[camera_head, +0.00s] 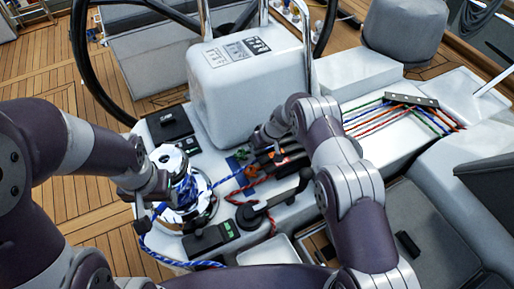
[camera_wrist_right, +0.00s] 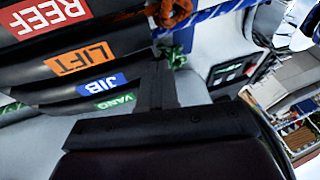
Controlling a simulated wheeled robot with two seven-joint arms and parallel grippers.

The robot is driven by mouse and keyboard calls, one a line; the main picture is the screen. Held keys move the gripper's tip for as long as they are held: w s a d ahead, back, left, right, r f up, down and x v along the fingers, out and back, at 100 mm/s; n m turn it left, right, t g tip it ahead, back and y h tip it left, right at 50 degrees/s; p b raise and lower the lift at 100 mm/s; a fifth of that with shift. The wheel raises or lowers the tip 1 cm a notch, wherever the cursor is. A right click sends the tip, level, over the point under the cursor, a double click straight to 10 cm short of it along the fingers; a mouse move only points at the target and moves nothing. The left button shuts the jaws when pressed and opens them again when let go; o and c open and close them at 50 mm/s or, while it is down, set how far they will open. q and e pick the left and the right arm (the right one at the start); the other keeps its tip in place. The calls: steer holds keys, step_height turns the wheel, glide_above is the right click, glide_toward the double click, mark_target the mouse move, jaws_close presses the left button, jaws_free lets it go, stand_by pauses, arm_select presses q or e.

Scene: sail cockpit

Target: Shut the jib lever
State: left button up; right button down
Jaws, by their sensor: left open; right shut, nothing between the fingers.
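The jib lever (camera_wrist_right: 97,86), black with a blue JIB label, lies in a row of labelled levers in the right wrist view. Its neighbours are the orange LIFT lever (camera_wrist_right: 72,64) and the green VANG lever (camera_wrist_right: 116,101). I cannot tell for sure whether the jib lever is raised or flat. My right gripper (camera_wrist_right: 158,75) is shut and empty, its fingers close beside the lever ends; contact is unclear. In the head view it is partly hidden by its own arm at the lever bank (camera_head: 276,158). My left gripper (camera_head: 145,208) is open beside the chrome winch (camera_head: 172,158).
A blue and white rope (camera_head: 146,243) wraps the winch and runs toward the levers. A black winch handle (camera_head: 285,196) lies in front of the lever bank. The white pedestal (camera_head: 245,75) and steering wheel (camera_head: 85,70) stand behind. Coloured lines (camera_head: 385,118) run to the right.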

steer(key=shift+s+f, duration=0.1)
steer(key=s+d+r+n+t+h, duration=0.2)
steer(key=d+r+t, duration=0.1)
steer(key=d+r, duration=0.8)
steer(key=s+r+m+g, duration=0.1)
steer(key=s+r, duration=0.3)
steer(key=s, duration=0.5)
steer(key=s+d+r+m+g+h, duration=0.1)
steer(key=s+r+m, duration=0.2)
steer(key=s, duration=0.6)
steer(key=s+d+r+m+g+h, duration=0.1)
steer(key=s+r+m+g, duration=0.1)
steer(key=s+r, duration=0.4)
steer(key=s, duration=0.4)
steer(key=shift+m, duration=0.4)
